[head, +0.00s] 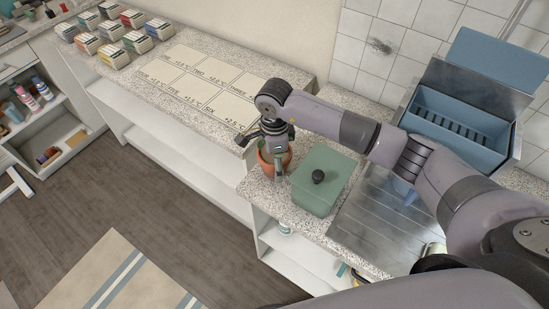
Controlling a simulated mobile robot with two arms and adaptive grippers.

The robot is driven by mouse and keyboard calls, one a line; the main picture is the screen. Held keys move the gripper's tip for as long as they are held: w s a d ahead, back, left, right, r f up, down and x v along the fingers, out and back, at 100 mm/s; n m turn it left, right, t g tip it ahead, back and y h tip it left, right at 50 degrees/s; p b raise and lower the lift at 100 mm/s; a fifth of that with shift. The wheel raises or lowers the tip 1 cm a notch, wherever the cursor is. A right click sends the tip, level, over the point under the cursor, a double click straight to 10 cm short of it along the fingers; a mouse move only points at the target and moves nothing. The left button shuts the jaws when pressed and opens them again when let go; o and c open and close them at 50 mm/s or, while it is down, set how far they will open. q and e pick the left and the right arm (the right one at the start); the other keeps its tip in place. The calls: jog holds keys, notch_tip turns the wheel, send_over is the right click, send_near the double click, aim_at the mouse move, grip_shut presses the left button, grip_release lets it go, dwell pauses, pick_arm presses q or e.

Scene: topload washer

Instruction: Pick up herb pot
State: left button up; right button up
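The herb pot (267,168) is a small terracotta pot with a little green showing at its top. It stands upright on the speckled counter, near the front edge and left of a green lidded box. My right gripper (262,160) points down at it from above. Its fingers look spread, with one in front of the pot and the other out to the left. The gripper hides much of the plant and rim, and I cannot tell whether a finger touches the pot. My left gripper is out of view.
The green box (322,180) with a dark knob stands close right of the pot. Farther right are a metal drainboard (375,222) and a blue slotted bin (460,125). Labelled cards (190,75) and several small boxes (112,55) lie on the left counter.

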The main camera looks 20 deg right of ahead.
jog(key=c, duration=1.3)
jog(key=shift+c, duration=0.2)
jog(key=shift+r, duration=0.2)
